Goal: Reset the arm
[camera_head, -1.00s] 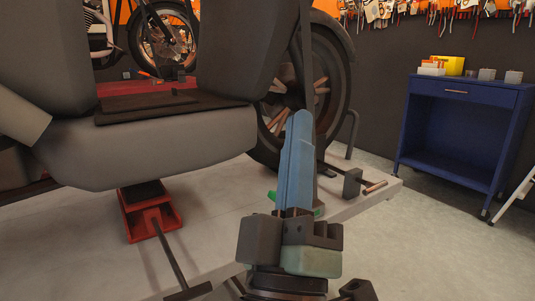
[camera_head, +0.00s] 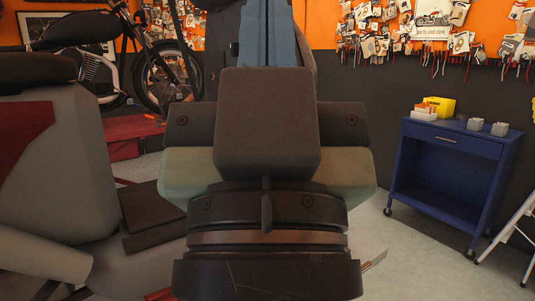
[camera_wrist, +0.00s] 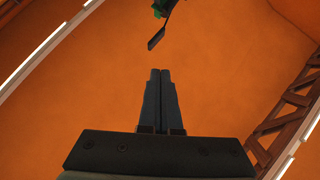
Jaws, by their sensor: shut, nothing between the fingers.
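My gripper (camera_head: 267,20) rises in the middle of the head view, close to the camera. Its two blue-looking fingers are pressed together and point up, and their tips run out of the top of the picture. The dark block and the hand below them hide much of the middle. In the wrist view the gripper (camera_wrist: 160,72) shows two dark fingers side by side with only a thin seam between them. Nothing is held. Beyond them is a plain orange surface (camera_wrist: 225,65).
A large grey bulky body (camera_head: 60,170) stands close at the left. A motorcycle (camera_head: 95,60) is behind it. A blue cabinet (camera_head: 465,142) with a yellow box (camera_head: 441,107) on top stands at the right, beside a white ladder (camera_head: 515,230). Open floor (camera_head: 420,255) lies before the cabinet.

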